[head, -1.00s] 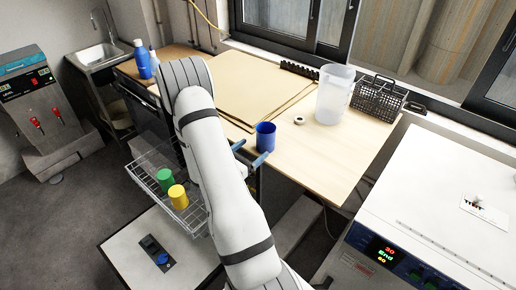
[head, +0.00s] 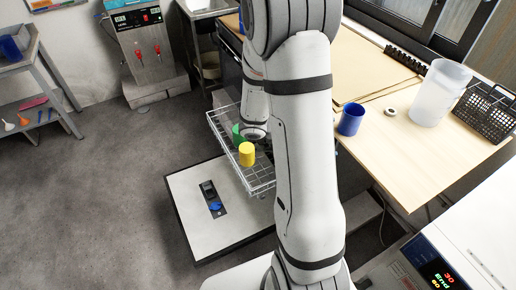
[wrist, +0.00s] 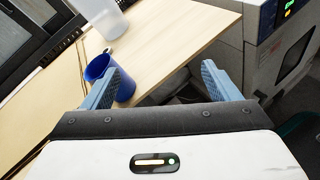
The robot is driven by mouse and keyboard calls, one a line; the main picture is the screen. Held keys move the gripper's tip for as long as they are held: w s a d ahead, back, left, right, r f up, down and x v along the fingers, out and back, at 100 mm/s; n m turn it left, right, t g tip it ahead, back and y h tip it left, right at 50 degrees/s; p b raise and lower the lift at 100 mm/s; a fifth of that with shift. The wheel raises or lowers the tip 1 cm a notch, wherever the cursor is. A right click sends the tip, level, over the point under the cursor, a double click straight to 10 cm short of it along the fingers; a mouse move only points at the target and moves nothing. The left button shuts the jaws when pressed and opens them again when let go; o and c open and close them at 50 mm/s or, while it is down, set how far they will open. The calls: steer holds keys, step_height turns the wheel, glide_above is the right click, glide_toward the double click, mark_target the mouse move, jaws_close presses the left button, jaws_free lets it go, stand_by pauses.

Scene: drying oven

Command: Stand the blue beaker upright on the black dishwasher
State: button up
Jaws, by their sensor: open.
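The blue beaker (head: 351,119) stands upright on the light wooden tabletop, near its front edge. It also shows in the wrist view (wrist: 125,90), partly behind the left finger. My gripper (wrist: 158,78) is open, with nothing between its light-blue fingers; the beaker is beyond the left one, and I cannot tell if they touch. In the head view my arm hides the gripper. A black-fronted unit (head: 229,68) under the counter at the back, partly covered by my arm, may be the black dishwasher; I cannot tell for sure.
A wire rack (head: 262,182) holds a yellow cup (head: 246,155) and a partly hidden green cup (head: 237,131). A translucent pitcher (head: 440,92), a black wire basket (head: 486,112) and a small white ring (head: 390,111) are on the table. The tabletop's front right is clear.

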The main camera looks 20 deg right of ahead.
steer(key=s+a+r+m+t+y, duration=0.2)
steer(key=a+r+m+y, duration=0.1)
steer(key=a, duration=0.4)
steer(key=s+a+r+m+t+y, duration=0.2)
steer(key=a+r+m+t+y, duration=0.1)
steer(key=a+y, duration=0.3)
steer(key=s+a+r+m+t+y, duration=0.2)
steer(key=a+r+m+t+y, duration=0.1)
steer(key=a, duration=0.7)
steer(key=shift+r+m+y, duration=0.6)
steer(key=shift+r+y, duration=0.15)
steer(key=shift+y, duration=0.15)
steer(key=shift+o, duration=0.4)
